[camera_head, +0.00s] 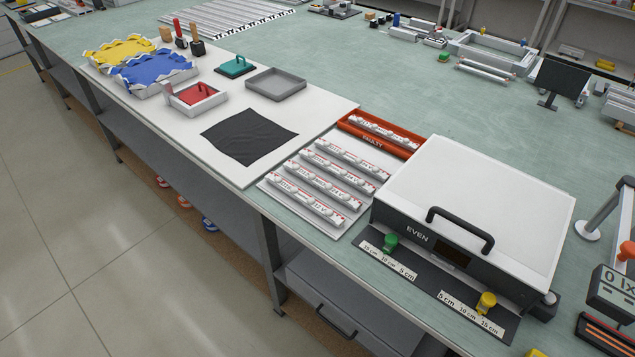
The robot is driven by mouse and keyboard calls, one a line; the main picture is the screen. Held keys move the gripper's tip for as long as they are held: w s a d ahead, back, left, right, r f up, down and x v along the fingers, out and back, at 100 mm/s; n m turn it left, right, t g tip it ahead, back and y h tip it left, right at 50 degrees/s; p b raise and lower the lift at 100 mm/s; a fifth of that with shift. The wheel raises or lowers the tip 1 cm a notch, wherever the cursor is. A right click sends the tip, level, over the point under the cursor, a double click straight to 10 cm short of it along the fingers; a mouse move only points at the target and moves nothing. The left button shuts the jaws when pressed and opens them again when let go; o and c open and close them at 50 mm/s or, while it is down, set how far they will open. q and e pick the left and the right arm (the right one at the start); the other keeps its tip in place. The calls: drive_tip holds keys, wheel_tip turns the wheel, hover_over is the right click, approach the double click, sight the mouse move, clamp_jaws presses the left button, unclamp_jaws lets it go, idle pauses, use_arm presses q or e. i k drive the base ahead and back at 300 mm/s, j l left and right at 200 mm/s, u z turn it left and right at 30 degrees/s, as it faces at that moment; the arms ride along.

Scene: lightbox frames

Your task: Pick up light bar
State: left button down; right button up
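Several white light bars with red and black markings lie in parallel rows on a pale tray (271,187) near the front edge of the bench. The nearest light bar (305,201) is at the front of the rows, and the farthest one (345,158) is closest to the orange tray. One more light bar (383,132) lies in the orange tray (362,140) marked FAULTY. Neither of my grippers is in view.
A white box (480,205) marked EVEN, with a black handle (460,228), stands right of the tray. Its front strip carries a green knob (390,241) and a yellow knob (486,303). A black cloth (248,136) lies left. The green bench behind is partly clear.

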sight(355, 204)
drive_tip(key=i+j+z, duration=0.1)
drive_tip(key=j+z, duration=0.2)
drive_tip(key=j, duration=2.05)
